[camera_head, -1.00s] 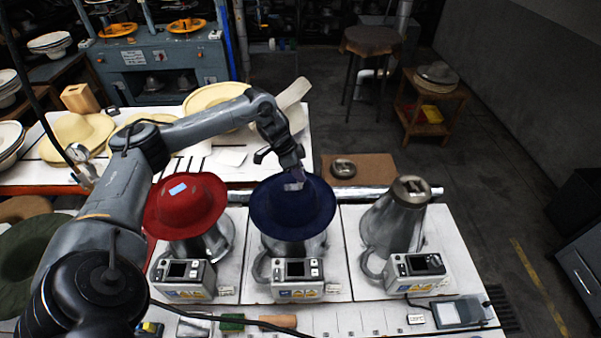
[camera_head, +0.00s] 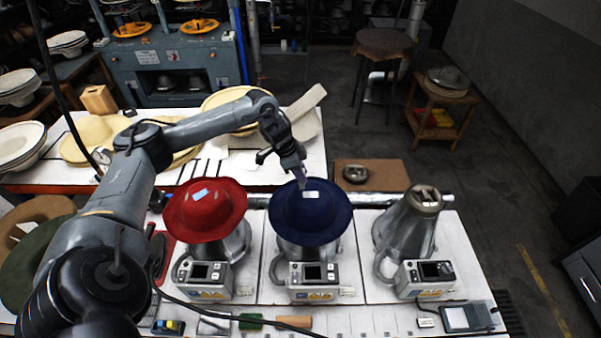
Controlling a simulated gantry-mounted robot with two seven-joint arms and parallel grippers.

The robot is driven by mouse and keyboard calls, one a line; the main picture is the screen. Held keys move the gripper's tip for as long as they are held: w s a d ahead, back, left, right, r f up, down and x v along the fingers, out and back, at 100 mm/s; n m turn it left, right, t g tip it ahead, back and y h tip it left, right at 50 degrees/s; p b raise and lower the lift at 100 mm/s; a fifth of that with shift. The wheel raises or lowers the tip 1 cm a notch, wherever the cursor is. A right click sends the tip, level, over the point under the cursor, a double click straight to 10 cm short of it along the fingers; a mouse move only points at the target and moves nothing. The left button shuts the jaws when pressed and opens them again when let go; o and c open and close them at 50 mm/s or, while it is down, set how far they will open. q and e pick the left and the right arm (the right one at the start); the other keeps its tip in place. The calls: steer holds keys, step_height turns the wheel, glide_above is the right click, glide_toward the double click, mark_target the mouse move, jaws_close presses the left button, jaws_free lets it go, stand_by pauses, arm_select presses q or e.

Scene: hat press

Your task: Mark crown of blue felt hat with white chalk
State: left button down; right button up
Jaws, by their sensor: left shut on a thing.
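The blue felt hat (camera_head: 322,222) sits crown up on the middle metal steamer (camera_head: 290,252). A small white rectangular patch (camera_head: 311,195) shows on top of its crown. My left gripper (camera_head: 302,181) points down just above the crown, slightly left of the patch. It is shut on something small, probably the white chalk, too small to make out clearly. I cannot tell whether its tip touches the felt. My right gripper is not in view.
A red hat (camera_head: 205,222) with a light blue patch stands to the left on another steamer. A bare steamer (camera_head: 405,232) stands to the right. Behind is a table (camera_head: 50,178) with pale hats. A control box (camera_head: 468,317) and small tools lie along the front edge.

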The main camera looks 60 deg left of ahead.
arm_select(q)
steer(key=shift+r+p, duration=1.65)
steer(key=shift+r, duration=0.35)
